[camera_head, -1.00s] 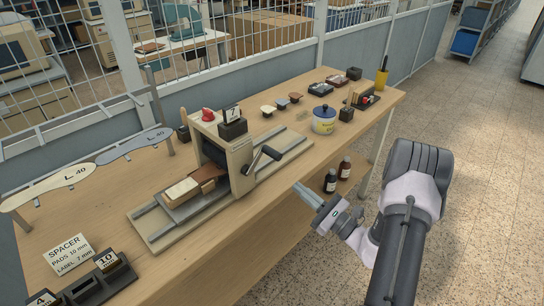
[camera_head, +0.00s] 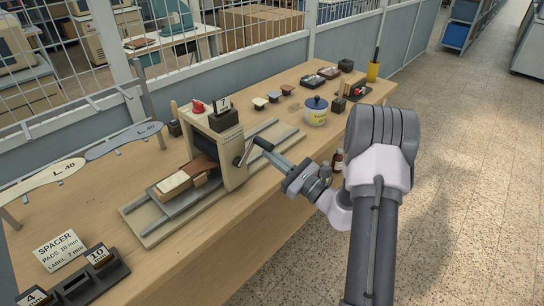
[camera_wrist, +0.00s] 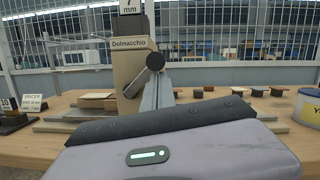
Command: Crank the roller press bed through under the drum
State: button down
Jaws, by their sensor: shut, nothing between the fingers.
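The roller press (camera_head: 229,172) is a beige upright frame on the wooden bench, marked "7 mm" on top. Its bed (camera_head: 150,226) has grey rails and runs under the dark drum (camera_head: 203,147). A tan block (camera_head: 172,184) and a brown sheet (camera_head: 204,163) lie on the bed left of the drum. The crank, with its black handle (camera_head: 263,144), is on the press's right side. It also shows in the wrist view (camera_wrist: 155,62). My gripper (camera_head: 272,155) is shut and empty, its tips close to the handle. I cannot tell whether they touch it.
A blue-lidded tub (camera_head: 316,113), small stamps (camera_head: 274,96) and a yellow cup (camera_head: 373,71) stand farther back on the bench. A spacer sign (camera_head: 61,249) and a dark block holder (camera_head: 92,275) are front left. A wire-mesh partition runs behind the bench.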

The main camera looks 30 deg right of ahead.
jog(key=shift+s+a+r+n, duration=0.1)
jog(key=shift+a+r+n, duration=0.2)
jog(key=shift+r+n, duration=0.55)
jog(key=shift+f, duration=0.1)
